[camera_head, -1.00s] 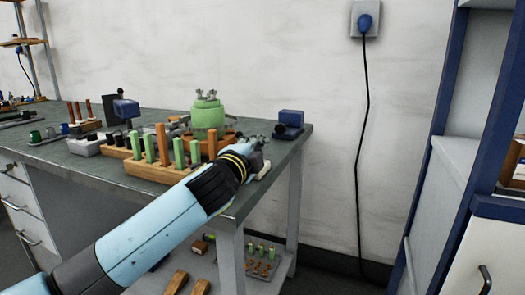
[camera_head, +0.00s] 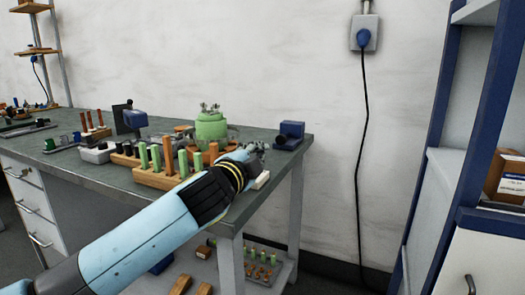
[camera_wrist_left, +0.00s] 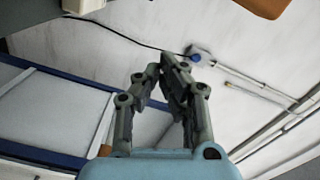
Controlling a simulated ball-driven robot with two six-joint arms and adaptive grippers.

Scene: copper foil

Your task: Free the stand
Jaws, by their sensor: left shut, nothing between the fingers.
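A green lidded pot (camera_head: 211,129) with metal fittings on top stands near the right end of the bench; what bears it is mostly hidden behind rods and my arm. In front of it is a wooden rack (camera_head: 152,180) with upright green and orange-brown rods. I cannot tell which of these is the stand. My left gripper (camera_head: 257,149) is shut and empty, above the bench's right end, right of the pot and apart from it. The left wrist view shows its fingers (camera_wrist_left: 168,65) together with nothing between them. My right gripper is not in view.
A blue device (camera_head: 290,134) sits at the bench's far right corner. A small white piece (camera_head: 261,180) lies at the right edge, below my gripper. Other racks and a grey box (camera_head: 98,152) crowd the left. A blue-framed shelf (camera_head: 440,150) stands right, past a floor gap.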

